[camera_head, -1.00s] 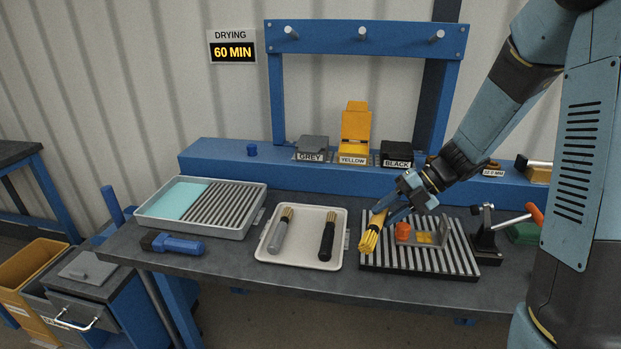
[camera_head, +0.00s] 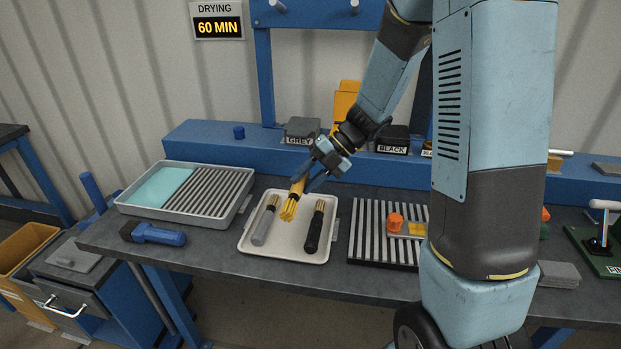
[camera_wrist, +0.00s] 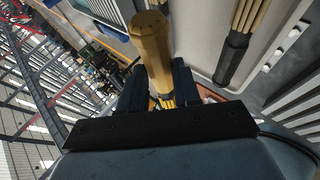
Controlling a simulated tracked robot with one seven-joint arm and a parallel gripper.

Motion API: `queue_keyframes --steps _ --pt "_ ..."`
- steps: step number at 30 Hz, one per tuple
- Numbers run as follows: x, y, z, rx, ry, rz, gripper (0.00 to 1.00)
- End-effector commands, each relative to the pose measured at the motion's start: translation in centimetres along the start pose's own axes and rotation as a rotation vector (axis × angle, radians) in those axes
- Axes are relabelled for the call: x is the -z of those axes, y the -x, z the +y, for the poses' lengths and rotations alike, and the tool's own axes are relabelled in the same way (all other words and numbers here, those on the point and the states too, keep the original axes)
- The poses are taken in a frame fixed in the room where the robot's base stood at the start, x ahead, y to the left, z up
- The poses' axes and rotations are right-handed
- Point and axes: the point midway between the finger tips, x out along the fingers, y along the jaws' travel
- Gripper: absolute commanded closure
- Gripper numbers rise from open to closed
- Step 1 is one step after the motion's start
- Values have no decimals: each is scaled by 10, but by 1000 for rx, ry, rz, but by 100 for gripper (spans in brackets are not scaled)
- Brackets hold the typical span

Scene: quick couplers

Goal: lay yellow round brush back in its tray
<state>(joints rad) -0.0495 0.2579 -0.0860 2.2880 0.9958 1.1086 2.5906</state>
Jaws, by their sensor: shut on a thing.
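In the wrist view my gripper (camera_wrist: 160,100) is shut on the yellow brush (camera_wrist: 150,50), and the black brush (camera_wrist: 237,40) shows in the tray at the upper right. I cannot tell the exact height above the tray floor.
A tray with a teal pad and ribbed rack (camera_head: 185,195) stands left of the white tray. A blue flashlight-like tool (camera_head: 155,235) lies at the front left. A slatted rack (camera_head: 372,235) with an orange part (camera_head: 395,220) lies to the right, partly hidden by my arm.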

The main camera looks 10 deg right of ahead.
Motion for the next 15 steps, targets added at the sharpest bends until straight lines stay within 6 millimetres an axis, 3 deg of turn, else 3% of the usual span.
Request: queue_keyframes --steps 7,15 --pt "2 -3 3 6 5 8 100" --pt "-3 -15 -10 6 2 9 100"
